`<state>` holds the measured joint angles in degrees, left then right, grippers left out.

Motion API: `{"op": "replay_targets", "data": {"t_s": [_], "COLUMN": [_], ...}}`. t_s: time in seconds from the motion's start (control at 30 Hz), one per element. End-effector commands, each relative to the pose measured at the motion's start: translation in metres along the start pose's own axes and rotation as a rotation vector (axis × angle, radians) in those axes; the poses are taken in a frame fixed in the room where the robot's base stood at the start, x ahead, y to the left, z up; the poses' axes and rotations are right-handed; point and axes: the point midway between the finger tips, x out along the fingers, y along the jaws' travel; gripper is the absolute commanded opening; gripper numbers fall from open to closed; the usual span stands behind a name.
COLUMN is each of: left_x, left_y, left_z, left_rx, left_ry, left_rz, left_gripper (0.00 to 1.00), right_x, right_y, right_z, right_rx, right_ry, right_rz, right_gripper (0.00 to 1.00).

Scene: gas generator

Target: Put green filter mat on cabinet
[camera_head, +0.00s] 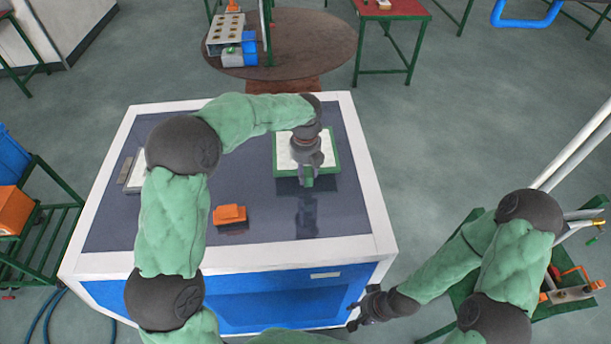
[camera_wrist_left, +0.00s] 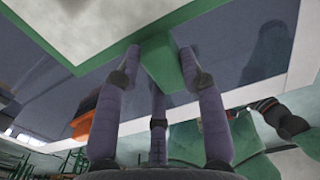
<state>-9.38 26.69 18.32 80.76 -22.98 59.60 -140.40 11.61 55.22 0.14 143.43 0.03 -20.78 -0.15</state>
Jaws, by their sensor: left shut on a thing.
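The green filter mat (camera_head: 325,150) has a green frame and a white middle. It is at the right part of the cabinet's (camera_head: 262,182) dark top in the head view. My left gripper (camera_head: 307,177) is shut on the green handle at the mat's near edge. In the left wrist view the fingers (camera_wrist_left: 160,70) close around the green handle (camera_wrist_left: 162,62), with the mat's white face above. I cannot tell whether the mat touches the top. My right gripper (camera_head: 366,308) is low by the cabinet's front right corner; its fingers look spread and empty.
An orange block (camera_head: 230,214) lies on the cabinet top left of the mat. A white-faced panel (camera_head: 134,170) is at the top's left side, partly behind my left arm. A green stand with pipes (camera_head: 570,285) is at the right. A green-legged red table (camera_head: 395,10) stands behind.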

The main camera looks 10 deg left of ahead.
Motion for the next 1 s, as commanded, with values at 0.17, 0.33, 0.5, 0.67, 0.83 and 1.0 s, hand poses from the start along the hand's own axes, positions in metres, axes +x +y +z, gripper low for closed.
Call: {"op": "replay_targets", "data": {"t_s": [0.17, 0.33, 0.5, 0.67, 0.83, 1.0], "left_x": [0.008, 0.022, 0.042, 0.044, 0.046, 0.048], "left_y": [-0.001, -0.001, -0.001, -0.001, -0.001, -0.001], "left_z": [0.009, 0.013, 0.013, 0.013, 0.013, 0.013], "left_rx": [-0.001, 0.000, -0.001, -0.002, -0.001, -0.001], "left_ry": [-0.003, 0.001, 0.000, -0.003, -0.002, 0.000], "left_rz": [-0.001, 0.001, 0.000, -0.002, -0.001, -0.001], "left_gripper": [0.00, 0.00, 0.00, 0.00, 0.00, 0.63], "right_x": [-0.002, -0.005, -0.010, -0.009, -0.008, -0.008], "right_y": [-0.001, -0.002, -0.004, -0.003, -0.003, -0.003], "right_z": [0.000, 0.000, 0.000, 0.000, 0.000, 0.000], "right_rx": [0.000, 0.000, 0.000, 0.000, 0.000, 0.000], "right_ry": [0.000, 0.000, 0.000, 0.000, 0.000, 0.000], "right_rz": [0.000, 0.000, 0.000, 0.000, 0.000, 0.000], "right_gripper": [0.40, 0.40, 0.40, 0.40, 0.40, 0.40]}}
